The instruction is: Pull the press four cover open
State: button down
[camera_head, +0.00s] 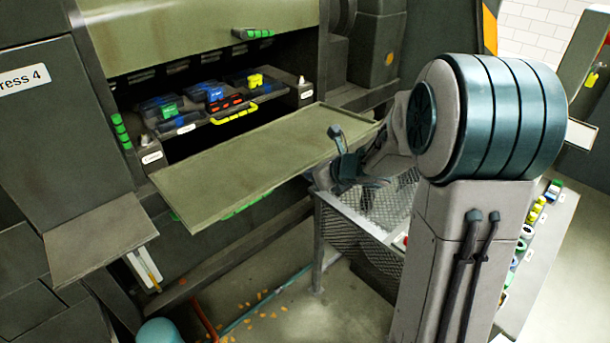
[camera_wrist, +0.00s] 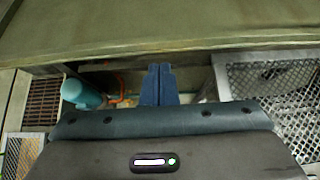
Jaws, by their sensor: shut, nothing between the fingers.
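In the wrist view the panel's olive face (camera_wrist: 160,25) spans the top. My gripper (camera_head: 345,182) is by the flap's right end. Its blue fingers (camera_wrist: 158,84) are shut together and empty, pointing toward the panel's edge. Whether they touch it I cannot tell.
An upper olive panel (camera_head: 190,35) with a green handle (camera_head: 252,33) hangs above the bay. Small trays (camera_head: 213,95) with coloured items sit inside. A mesh-sided bin (camera_head: 360,222) stands below my gripper. A teal rounded object (camera_head: 160,331) and pipes lie low in front.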

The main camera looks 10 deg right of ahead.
jog(key=s+d+r+m+t+h, duration=0.1)
jog(key=s+d+r+m+h, duration=0.35)
jog(key=m, duration=0.75)
jog(key=s+d+r+m+h, duration=0.4)
jog(key=s+d+m, duration=0.15)
jog(key=m, duration=0.55)
jog(key=s+a+f+m+g+y, duration=0.1)
jog(key=s+a+m+g, duration=0.2)
jog(key=s+m, duration=0.6)
jog(key=s+a+f+m+g+y, duration=0.1)
jog(key=s+a+f+m+g, duration=0.1)
jog(key=s+m, duration=0.6)
jog(key=shift+s+a+m+g, duration=0.35)
jog(key=shift+a+m+g, duration=0.1)
jog(key=shift+m+g, duration=0.45)
jog(key=c, duration=1.7)
grip_release()
jog(key=shift+s+a+f+m+y, duration=0.1)
jog(key=shift+s+a+m+y, duration=0.15)
jog(key=shift+s+m, duration=0.15)
jog(key=o, duration=0.3)
jog(key=shift+a, duration=0.1)
jog(key=shift+a, duration=0.15)
